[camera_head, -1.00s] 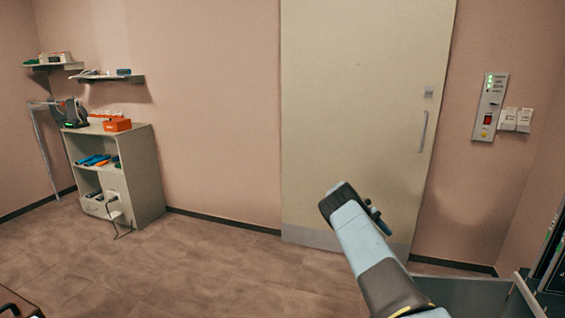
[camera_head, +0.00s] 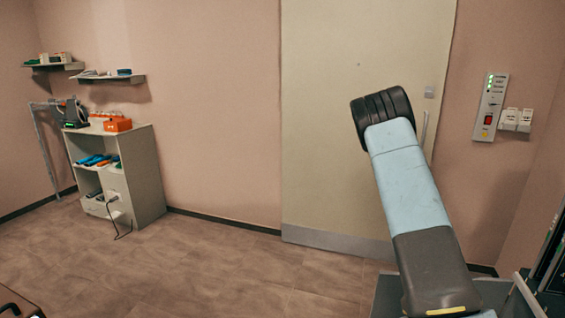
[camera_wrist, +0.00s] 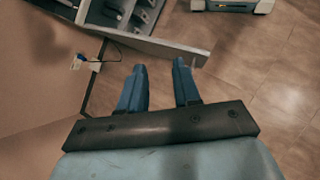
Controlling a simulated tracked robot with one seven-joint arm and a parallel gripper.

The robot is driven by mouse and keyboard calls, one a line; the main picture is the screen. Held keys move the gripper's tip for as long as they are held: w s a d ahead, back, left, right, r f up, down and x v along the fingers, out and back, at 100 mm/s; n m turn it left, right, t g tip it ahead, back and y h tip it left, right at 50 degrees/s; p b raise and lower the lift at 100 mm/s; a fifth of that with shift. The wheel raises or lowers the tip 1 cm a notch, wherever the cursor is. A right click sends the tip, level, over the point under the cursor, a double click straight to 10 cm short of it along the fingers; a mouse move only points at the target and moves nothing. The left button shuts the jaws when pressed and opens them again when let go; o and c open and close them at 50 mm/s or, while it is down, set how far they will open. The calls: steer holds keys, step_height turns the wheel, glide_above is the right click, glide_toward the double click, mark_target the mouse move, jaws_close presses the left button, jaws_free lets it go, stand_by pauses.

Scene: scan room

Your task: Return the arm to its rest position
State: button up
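My arm rises from the lower right in the head view, a light blue link with a dark ribbed joint at its top, in front of the door. My gripper is hidden in that view. In the wrist view, my gripper (camera_wrist: 160,80) shows two blue fingers standing apart with a clear gap. Nothing is between the fingers. Brown floor and part of a grey unit show beyond the fingertips.
A pale door (camera_head: 340,120) with a vertical handle stands behind my arm. A switch panel (camera_head: 489,108) is on the wall at right. A shelf unit (camera_head: 147,175) with an orange box (camera_head: 117,125) stands at left. The floor (camera_head: 220,265) between is clear.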

steer(key=s+a+r+m+t+y, duration=0.1)
steer(key=s+a+r+t+y, duration=0.2)
steer(key=s+r, duration=0.65)
steer(key=s+a+r+m+t, duration=0.1)
steer(key=s+a+r+t, duration=0.2)
steer(key=s+a+r, duration=0.5)
steer(key=s+a+t, duration=0.3)
steer(key=s, duration=1)
steer(key=s+a+t, duration=0.3)
steer(key=s+a, duration=0.1)
steer(key=s, duration=1)
steer(key=shift+r+m+y, duration=0.3)
steer(key=shift+r, duration=0.05)
steer(key=shift+w, duration=0.1)
